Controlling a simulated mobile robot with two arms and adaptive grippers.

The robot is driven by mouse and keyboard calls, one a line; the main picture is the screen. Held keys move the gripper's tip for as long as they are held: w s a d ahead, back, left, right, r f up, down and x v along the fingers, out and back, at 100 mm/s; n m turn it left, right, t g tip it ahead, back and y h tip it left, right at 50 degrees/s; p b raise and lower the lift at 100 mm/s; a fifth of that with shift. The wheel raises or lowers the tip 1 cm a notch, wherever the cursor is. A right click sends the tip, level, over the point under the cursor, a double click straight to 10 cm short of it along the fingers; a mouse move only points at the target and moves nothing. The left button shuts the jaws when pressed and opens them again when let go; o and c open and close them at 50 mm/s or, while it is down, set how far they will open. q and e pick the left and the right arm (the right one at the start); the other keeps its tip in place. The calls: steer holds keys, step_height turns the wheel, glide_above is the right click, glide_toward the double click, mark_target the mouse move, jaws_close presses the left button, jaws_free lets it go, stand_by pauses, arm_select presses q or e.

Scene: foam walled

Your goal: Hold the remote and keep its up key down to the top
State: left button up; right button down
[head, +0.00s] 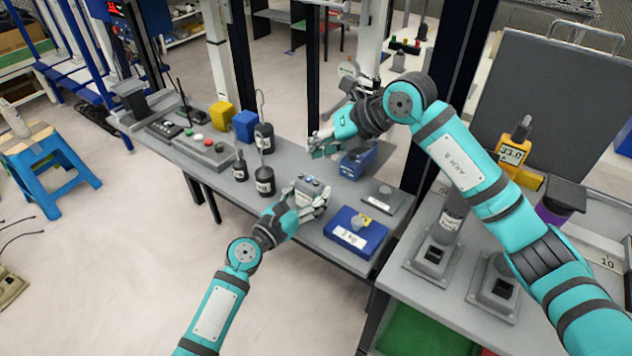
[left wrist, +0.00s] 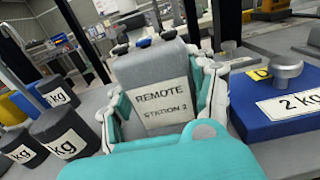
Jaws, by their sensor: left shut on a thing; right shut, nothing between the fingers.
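The remote (head: 309,185) is a grey box held above the grey table by my left gripper (head: 307,197), whose fingers are shut on its two sides. In the left wrist view the remote (left wrist: 160,88) fills the middle, stands upright and bears the label "REMOTE STATION 2". Dark and blue keys show along its top edge; which one is the up key I cannot tell. My right gripper (head: 322,143) is shut and empty, behind and above the remote, apart from it. No finger of it touches a key.
A blue 2 kg block (head: 357,232) lies right of the remote, with a grey plate (head: 382,198) behind it. Dark kg weights (head: 264,181) stand left. A grey button box (head: 205,149), yellow cube (head: 222,115) and blue cube (head: 245,125) stand further left. A blue device (head: 358,160) stands below my right wrist.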

stand_by(0.4)
arm_select(q)
steer(key=o, duration=1.3)
steer(key=shift+o, duration=0.2)
